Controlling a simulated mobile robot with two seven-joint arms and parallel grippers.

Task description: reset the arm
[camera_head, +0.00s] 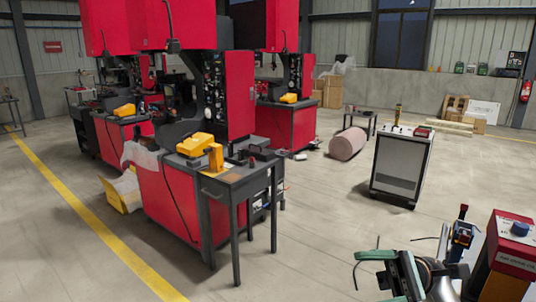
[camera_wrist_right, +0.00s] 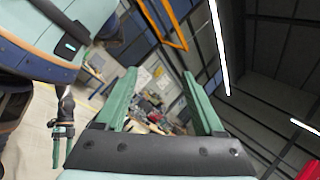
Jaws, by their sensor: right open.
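My right gripper (camera_wrist_right: 160,73) is open in the right wrist view. Its two green fingers stand apart with nothing between them, and beyond them lie a far cluttered area and the ceiling. Another gripper with green fingers, apparently my left (camera_wrist_right: 63,145), hangs at the left of the right wrist view. It is too small to tell its opening.
Open floor (camera_head: 320,230) lies in the middle.

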